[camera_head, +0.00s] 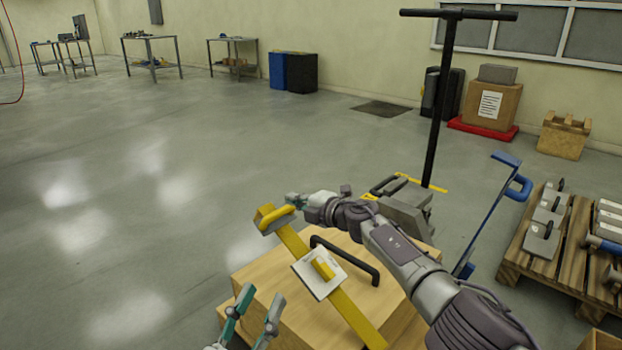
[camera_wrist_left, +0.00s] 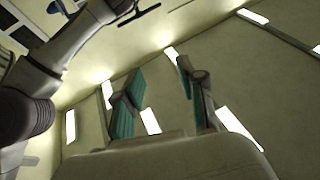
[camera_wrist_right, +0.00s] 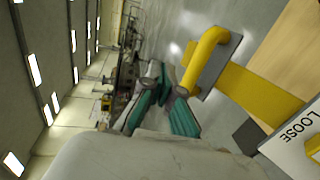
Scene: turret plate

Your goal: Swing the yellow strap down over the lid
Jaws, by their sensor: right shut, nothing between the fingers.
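The yellow strap (camera_head: 290,240) runs diagonally over the wooden lid (camera_head: 262,280), its handled end sticking out past the lid's far edge. Whether it touches the lid I cannot tell. Its yellow handle (camera_head: 272,217) also shows in the right wrist view (camera_wrist_right: 205,60). A white plate (camera_head: 308,272) with a yellow knob sits on the strap; it reads "LOOSE" in the right wrist view (camera_wrist_right: 292,137). My right gripper (camera_head: 294,199) is shut and empty, right beside the handle. My left gripper (camera_head: 256,312) is open and empty, low at the crate's near left side.
A black bar handle (camera_head: 350,258) stands on the lid near the strap. Behind the crate are a grey device (camera_head: 408,205) and a black T-bar post (camera_head: 441,110). A blue lever (camera_head: 485,220) and a pallet (camera_head: 520,255) with metal blocks stand right. The left floor is clear.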

